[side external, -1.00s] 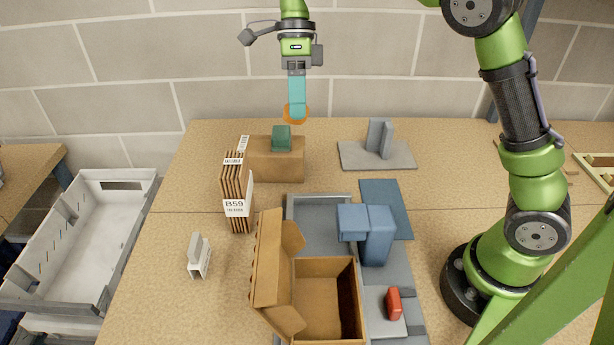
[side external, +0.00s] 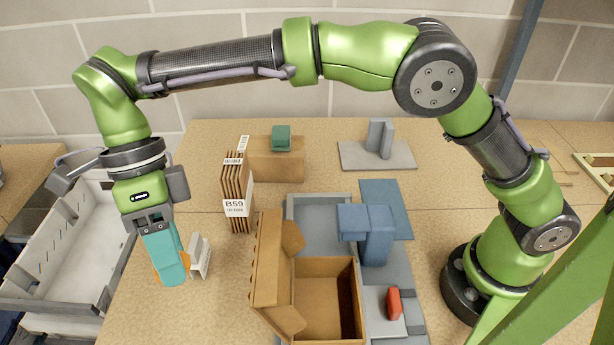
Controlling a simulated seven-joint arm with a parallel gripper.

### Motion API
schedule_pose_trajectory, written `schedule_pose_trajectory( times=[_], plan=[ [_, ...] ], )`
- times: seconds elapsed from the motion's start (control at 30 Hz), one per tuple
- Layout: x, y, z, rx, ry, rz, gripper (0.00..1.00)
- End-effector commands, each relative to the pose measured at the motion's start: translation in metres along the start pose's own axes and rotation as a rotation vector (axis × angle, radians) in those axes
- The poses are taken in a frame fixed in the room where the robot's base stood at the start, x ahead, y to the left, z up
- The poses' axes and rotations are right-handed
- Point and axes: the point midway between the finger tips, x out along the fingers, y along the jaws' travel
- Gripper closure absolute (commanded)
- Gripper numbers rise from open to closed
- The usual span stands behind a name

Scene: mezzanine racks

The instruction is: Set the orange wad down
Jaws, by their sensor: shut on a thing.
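My gripper (side external: 168,265) is at the left of the side external view, low over the left part of the table (side external: 225,310). Its teal fingers point down and are shut on the orange wad (side external: 156,260). Only a thin orange edge of the wad shows beside the fingers; the rest is hidden behind them. I cannot tell whether the wad touches the table. A small white-and-grey upright piece (side external: 200,257) stands just right of the fingertips.
A grey-white crate (side external: 45,270) is left of the table. Flat cartons labelled B59 (side external: 237,195) stand right of my gripper. An open cardboard box (side external: 325,300), blue block (side external: 376,235) and red block (side external: 393,303) are further right. The table's front left is clear.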

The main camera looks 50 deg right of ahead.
Motion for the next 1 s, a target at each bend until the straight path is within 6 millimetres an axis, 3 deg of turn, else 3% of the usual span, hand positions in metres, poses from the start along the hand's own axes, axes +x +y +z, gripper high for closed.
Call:
schedule_pose_trajectory(
  times=[0.2, 0.63, 1.0],
  plan=[
    [0.045, -0.019, -0.001, 0.001, 0.003, 0.003, 0.84],
    [0.117, -0.051, 0.0, 0.0, 0.001, 0.003, 0.84],
    [0.152, -0.067, 0.0, 0.0, 0.0, 0.003, 0.84]
  ],
)
